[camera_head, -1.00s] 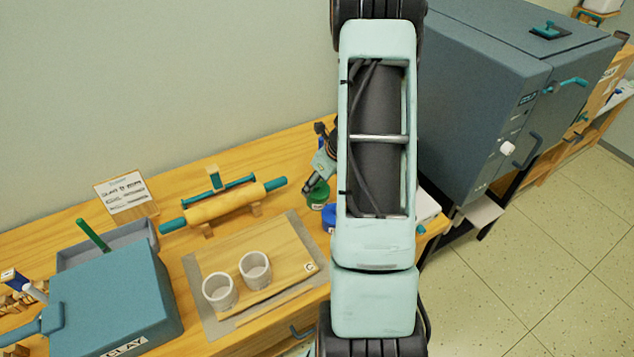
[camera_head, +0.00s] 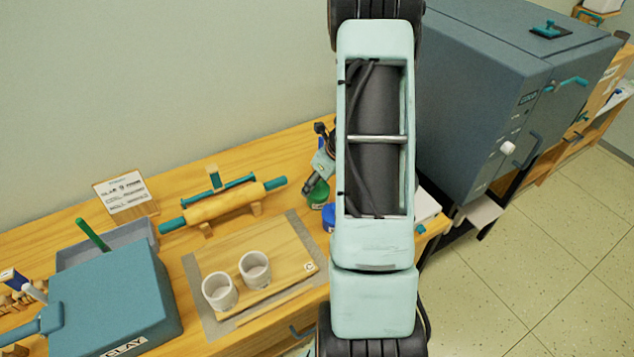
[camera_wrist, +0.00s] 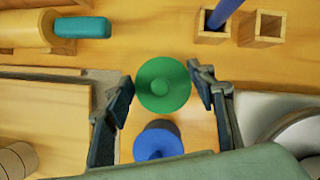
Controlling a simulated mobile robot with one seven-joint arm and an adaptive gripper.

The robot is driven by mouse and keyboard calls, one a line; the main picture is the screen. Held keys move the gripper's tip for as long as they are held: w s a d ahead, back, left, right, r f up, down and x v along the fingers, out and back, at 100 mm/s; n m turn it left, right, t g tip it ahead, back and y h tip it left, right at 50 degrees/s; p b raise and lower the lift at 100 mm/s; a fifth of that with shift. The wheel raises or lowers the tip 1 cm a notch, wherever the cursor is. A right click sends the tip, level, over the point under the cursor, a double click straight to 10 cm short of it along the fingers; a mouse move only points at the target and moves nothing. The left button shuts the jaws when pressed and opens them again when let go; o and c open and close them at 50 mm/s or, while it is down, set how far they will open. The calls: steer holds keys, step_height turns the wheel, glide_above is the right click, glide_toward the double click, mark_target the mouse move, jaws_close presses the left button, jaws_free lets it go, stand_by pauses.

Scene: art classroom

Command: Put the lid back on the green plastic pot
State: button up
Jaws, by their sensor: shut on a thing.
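The round green lid (camera_wrist: 163,88), with a knob in its middle, fills the space between the fingertips of my gripper (camera_wrist: 161,80) in the wrist view. My gripper is shut on it. In the head view my gripper (camera_head: 315,180) is partly behind my arm, beside the green pot (camera_head: 318,194) on the workbench. The lid hides what lies under it in the wrist view, so I cannot tell whether it touches the pot.
A blue-lidded pot (camera_wrist: 157,145) stands close to the green one. A rolling pin (camera_head: 225,203) on a stand, a board (camera_head: 290,255) with two cups and a blue clay box (camera_head: 110,300) are to the left. A kiln (camera_head: 480,90) stands to the right.

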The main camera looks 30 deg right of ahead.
steer(key=shift+f, duration=0.1)
stand_by(0.7)
steer(key=o, duration=0.9)
steer(key=shift+o, duration=0.8)
steer(key=o, duration=0.4)
steer(key=shift+c, duration=0.2)
steer(key=shift+r+p, duration=3.05)
steer(key=shift+r, duration=0.5)
